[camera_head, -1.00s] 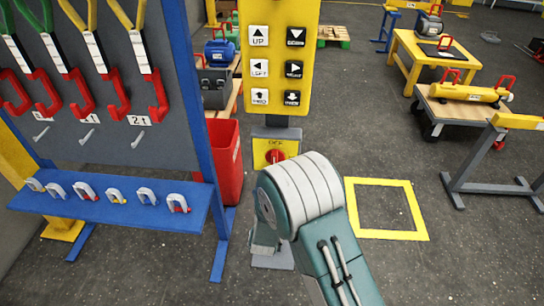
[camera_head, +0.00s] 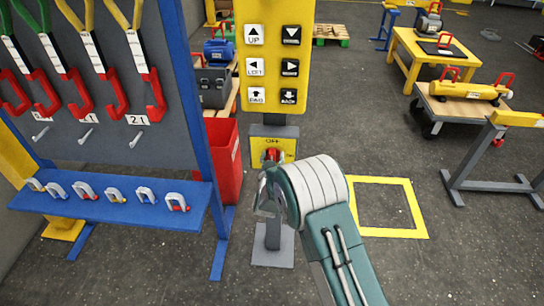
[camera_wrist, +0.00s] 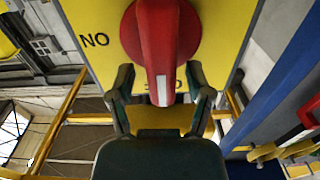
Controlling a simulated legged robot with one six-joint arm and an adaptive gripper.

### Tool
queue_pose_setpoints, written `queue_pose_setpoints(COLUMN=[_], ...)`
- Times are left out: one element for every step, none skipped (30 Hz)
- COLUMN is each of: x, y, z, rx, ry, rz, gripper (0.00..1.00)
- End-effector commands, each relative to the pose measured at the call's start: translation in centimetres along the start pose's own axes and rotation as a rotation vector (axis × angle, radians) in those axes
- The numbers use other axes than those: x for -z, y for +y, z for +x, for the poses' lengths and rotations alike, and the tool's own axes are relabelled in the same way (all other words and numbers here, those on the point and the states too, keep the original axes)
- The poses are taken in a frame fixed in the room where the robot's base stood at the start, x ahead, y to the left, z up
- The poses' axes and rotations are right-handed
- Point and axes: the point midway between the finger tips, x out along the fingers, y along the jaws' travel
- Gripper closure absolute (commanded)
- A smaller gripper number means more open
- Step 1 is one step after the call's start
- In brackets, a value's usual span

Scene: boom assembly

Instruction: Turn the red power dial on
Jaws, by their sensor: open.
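The red power dial (camera_head: 272,155) sits on a yellow plate (camera_head: 288,146) low on the control post. OFF is printed above it. In the wrist view the red dial (camera_wrist: 161,40) is large at the top centre. Its white-striped handle points down over a mostly hidden label, with upside-down ON lettering to the left. My gripper (camera_head: 266,187) is just below the dial in the head view. In the wrist view my gripper (camera_wrist: 160,88) is open, with one finger on each side of the handle's end. I cannot tell whether they touch it.
A yellow button panel (camera_head: 273,77) is above the dial. A red bin (camera_head: 224,160) and a blue-framed tool rack (camera_head: 165,195) with shackles stand to the left. A yellow floor square (camera_head: 385,232) and open floor lie to the right.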

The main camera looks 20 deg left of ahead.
Motion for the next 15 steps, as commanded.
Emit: queue_pose_setpoints(x=[-0.03,-0.04,-0.06,-0.07,-0.08,-0.09,-0.09,-0.10,-0.11,-0.11,-0.12,-0.12,-0.12,-0.13,-0.13], y=[-0.07,-0.09,-0.13,-0.15,-0.17,-0.18,-0.18,-0.19,-0.19,-0.20,-0.20,-0.21,-0.21,-0.22,-0.21], z=[0.00,0.00,0.01,0.01,0.01,0.02,0.03,0.05,0.06,0.07,0.08,0.09,0.09,0.09,0.10], rx=[0.000,0.000,0.001,0.001,0.001,0.000,0.001,0.001,0.001,0.001,0.001,0.001,0.001,0.001,0.001], ry=[0.000,0.000,0.000,0.000,0.000,0.000,-0.001,-0.001,-0.001,-0.001,-0.001,-0.001,-0.001,-0.001,-0.001], rz=[0.000,-0.001,-0.001,-0.001,-0.002,-0.002,-0.002,-0.002,-0.002,-0.002,-0.001,0.000,0.001,0.003,0.008], gripper=[0.34,0.48,0.66,0.79,0.92,1.00,1.00,1.00,1.00,1.00,1.00,1.00,1.00,1.00,1.00])
